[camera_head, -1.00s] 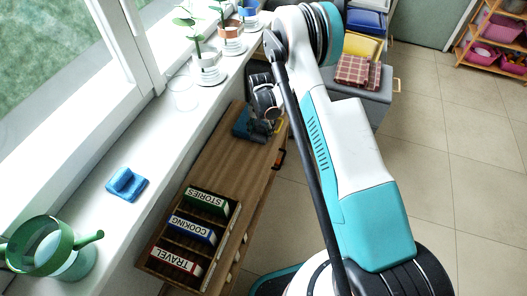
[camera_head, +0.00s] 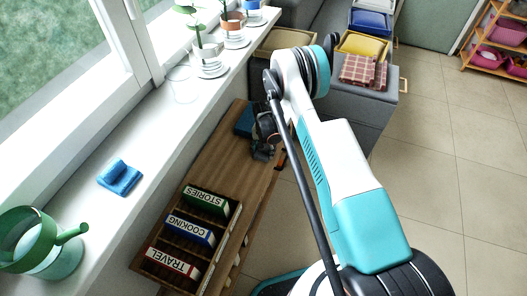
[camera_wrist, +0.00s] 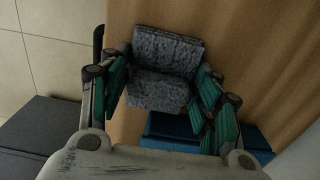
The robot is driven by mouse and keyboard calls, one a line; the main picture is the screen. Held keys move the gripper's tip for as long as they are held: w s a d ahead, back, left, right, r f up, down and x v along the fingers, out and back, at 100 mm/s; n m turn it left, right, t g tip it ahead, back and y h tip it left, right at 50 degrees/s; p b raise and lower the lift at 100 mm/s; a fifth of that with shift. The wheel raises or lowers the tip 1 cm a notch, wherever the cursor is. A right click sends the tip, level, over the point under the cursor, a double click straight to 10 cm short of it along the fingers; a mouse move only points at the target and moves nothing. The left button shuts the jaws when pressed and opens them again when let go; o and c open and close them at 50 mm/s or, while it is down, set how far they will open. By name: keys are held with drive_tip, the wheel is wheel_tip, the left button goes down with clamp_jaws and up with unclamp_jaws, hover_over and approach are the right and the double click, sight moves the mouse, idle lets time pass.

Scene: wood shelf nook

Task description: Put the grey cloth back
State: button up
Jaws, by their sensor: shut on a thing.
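The grey cloth (camera_wrist: 165,52) is a speckled, folded piece between the green-padded fingers of my gripper (camera_wrist: 163,85) in the wrist view. My gripper is shut on it, over a wooden top. In the head view my gripper (camera_head: 264,143) is over the far part of the wooden shelf top (camera_head: 230,150), near its right edge. The cloth cannot be made out clearly there. I cannot tell whether the cloth touches the wood. A blue tray-like object (camera_head: 244,119) lies on the wood just left of and beyond my gripper; it also shows in the wrist view (camera_wrist: 175,128).
Labelled books (camera_head: 190,235) stand in compartments at the shelf's near end. A grey cabinet (camera_head: 365,100) with a checked cloth stands beyond.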

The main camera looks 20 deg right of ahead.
drive_tip(key=o, duration=1.1)
wheel_tip(320, 180, up, 31)
drive_tip(key=s+n+t+p, duration=0.1)
drive_tip(key=n+t+p, duration=0.1)
drive_tip(key=p, duration=0.2)
drive_tip(key=s+r+n+t, duration=0.1)
drive_tip(key=s+r, duration=0.2)
drive_tip(key=r, duration=0.4)
drive_tip(key=s+r, duration=0.4)
drive_tip(key=r, duration=0.3)
drive_tip(key=s+r+n+t, duration=0.2)
drive_tip(key=s+r, duration=0.8)
drive_tip(key=s, duration=0.2)
drive_tip(key=s+n+t, duration=0.1)
drive_tip(key=s, duration=0.6)
drive_tip(key=s+n+t, duration=0.1)
drive_tip(key=s, duration=0.5)
drive_tip(key=shift+s+r, duration=0.15)
drive_tip(key=shift+s, duration=0.2)
